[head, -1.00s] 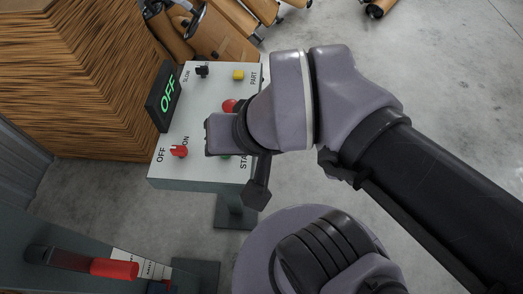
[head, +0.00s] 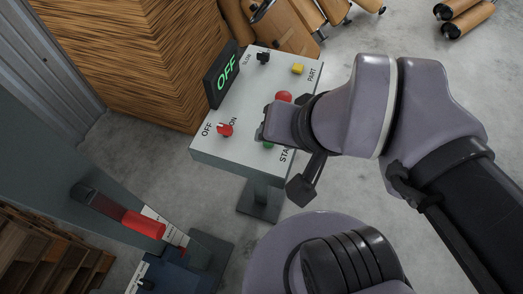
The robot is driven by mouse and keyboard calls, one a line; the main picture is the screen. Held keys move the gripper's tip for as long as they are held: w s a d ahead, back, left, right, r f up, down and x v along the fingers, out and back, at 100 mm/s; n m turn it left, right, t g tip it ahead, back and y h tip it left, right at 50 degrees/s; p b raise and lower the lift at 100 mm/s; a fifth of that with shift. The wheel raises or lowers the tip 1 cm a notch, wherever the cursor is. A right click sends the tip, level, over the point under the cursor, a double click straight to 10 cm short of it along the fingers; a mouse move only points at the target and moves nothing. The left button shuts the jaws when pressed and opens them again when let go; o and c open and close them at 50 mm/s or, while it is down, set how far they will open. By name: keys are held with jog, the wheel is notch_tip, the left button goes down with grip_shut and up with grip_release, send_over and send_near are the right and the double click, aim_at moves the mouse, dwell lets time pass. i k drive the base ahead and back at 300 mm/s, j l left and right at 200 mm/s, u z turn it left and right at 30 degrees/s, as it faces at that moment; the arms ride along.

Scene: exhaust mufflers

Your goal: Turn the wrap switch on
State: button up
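The red rotary switch (head: 225,130) sits on the near left part of the sloped white control panel (head: 215,150), between the printed words OFF and ON. A black display (head: 222,74) at the panel's left edge reads OFF in green. My gripper (head: 262,127) is over the panel, just right of the red switch and apart from it in the picture. Its fingertips point left toward the switch; I cannot make out the gap between them. My wrist partly covers the red button (head: 284,96) and the green button (head: 268,146).
A black knob (head: 263,57) and a yellow button (head: 297,68) are on the panel's far side. A wooden block (head: 130,60) stands left of it. A post with a red handle (head: 144,224) is at lower left. Brown cylinders (head: 290,20) lie behind.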

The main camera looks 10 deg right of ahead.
aim_at(227, 131)
jog(key=i+u, duration=0.1)
jog(key=u, duration=0.25)
jog(key=i+l+u, duration=0.1)
jog(key=u, duration=0.2)
